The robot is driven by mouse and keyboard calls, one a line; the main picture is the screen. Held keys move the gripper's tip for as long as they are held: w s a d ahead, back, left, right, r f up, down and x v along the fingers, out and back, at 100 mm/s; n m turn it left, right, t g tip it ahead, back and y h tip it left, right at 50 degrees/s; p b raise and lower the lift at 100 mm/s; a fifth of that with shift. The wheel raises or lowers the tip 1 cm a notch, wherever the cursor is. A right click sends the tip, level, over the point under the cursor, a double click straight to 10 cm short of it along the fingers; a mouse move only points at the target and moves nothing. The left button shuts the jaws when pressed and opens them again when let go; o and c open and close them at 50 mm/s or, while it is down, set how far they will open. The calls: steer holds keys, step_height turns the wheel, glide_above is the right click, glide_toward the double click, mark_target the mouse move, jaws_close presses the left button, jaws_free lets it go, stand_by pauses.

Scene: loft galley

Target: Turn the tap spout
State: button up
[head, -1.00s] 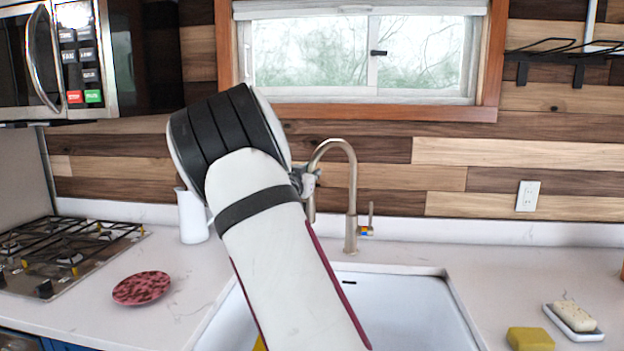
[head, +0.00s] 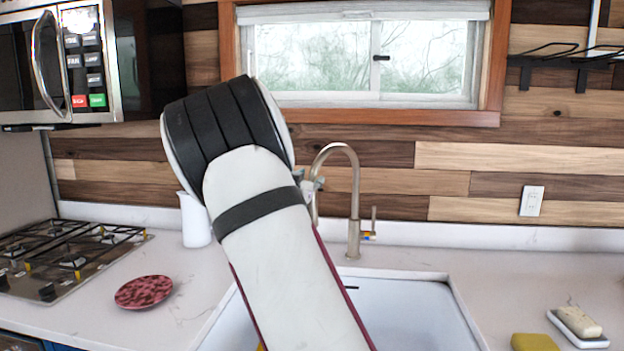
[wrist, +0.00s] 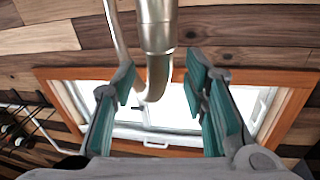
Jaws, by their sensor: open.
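The tap spout (head: 334,150) is a brushed metal gooseneck rising from the counter behind the sink, with a small lever handle (head: 373,222) at its right. In the head view my arm hides most of my gripper (head: 312,184), which is at the spout's left, down-turned end. In the wrist view the spout end (wrist: 158,28) hangs at the top centre and its curved tube passes behind. My gripper (wrist: 160,90) is open there, with teal-padded fingers on both sides of the spout. The right fingers stand clear of the metal; contact on the left cannot be told.
The white sink (head: 405,310) lies below the tap. A white jug (head: 194,220), a red patterned plate (head: 143,292) and a gas hob (head: 65,255) are to the left. A yellow sponge (head: 534,342) and a soap dish (head: 590,341) are at the right.

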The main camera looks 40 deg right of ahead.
steer(key=v, duration=0.9)
steer(key=shift+a, duration=0.25)
steer(key=s+a+f+n+t+y, duration=0.1)
steer(key=s+a+n+y, duration=0.35)
steer(key=a+y, duration=0.55)
steer(key=s+a+f+n+t+y, duration=0.1)
steer(key=s+a+n+y, duration=0.4)
steer(key=a, duration=0.9)
steer(key=s+a+f+n+g, duration=0.2)
steer(key=s+f+g, duration=0.1)
steer(key=s, duration=0.9)
steer(key=s+a+f+n+g, duration=0.2)
steer(key=s+a+f+g, duration=0.1)
steer(key=s, duration=1)
steer(key=shift+a+y, duration=0.2)
steer(key=shift+y, duration=0.2)
